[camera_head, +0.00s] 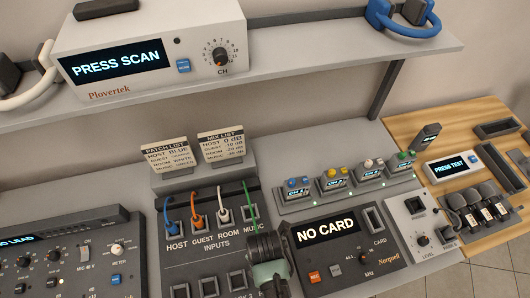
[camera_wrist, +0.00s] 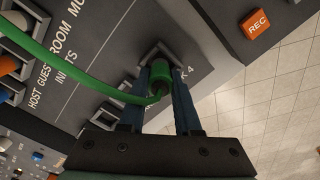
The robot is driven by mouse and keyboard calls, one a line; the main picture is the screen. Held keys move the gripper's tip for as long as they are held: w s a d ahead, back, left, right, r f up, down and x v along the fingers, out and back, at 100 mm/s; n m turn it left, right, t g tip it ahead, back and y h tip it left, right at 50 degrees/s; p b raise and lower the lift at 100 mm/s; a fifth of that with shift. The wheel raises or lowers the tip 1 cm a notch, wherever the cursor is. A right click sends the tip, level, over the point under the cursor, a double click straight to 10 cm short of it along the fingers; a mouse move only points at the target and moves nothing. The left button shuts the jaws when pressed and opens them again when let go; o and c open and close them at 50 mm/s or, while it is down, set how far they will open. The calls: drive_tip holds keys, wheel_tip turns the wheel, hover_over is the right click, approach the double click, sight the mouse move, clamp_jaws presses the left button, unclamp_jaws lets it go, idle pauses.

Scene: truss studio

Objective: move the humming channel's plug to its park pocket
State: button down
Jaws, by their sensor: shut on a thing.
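My gripper (camera_wrist: 160,88) is shut on the green plug (camera_wrist: 160,72) in the wrist view, with a blue finger on each side. The plug's front end is at the dark square pocket (camera_wrist: 158,50) beside a label ending in "K 4"; I cannot tell how deep it sits. Its green cable (camera_wrist: 70,80) bends away left. In the head view my gripper (camera_head: 268,262) hides the plug and that pocket. The blue plug (camera_head: 173,228), orange plug (camera_head: 197,221) and white plug (camera_head: 223,214) stand in HOST, GUEST and ROOM. The scanner (camera_head: 150,55) reads "PRESS SCAN".
Open pockets (camera_head: 208,285) line the panel's lower row, left of my gripper. A recorder (camera_head: 340,245) reading "NO CARD" stands close on the right. Patch and mix list cards (camera_head: 166,152) stand behind the panel. A shelf (camera_head: 300,50) overhangs the back.

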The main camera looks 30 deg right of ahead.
drive_tip(key=shift+f+b, duration=0.5)
drive_tip(key=shift+f, duration=0.15)
idle(0.3)
drive_tip(key=c, duration=0.9)
unclamp_jaws()
drive_tip(key=shift+r, duration=0.15)
wheel_tip(320, 180, up, 11)
drive_tip(key=p, duration=1.1)
drive_tip(key=shift+p, duration=0.3)
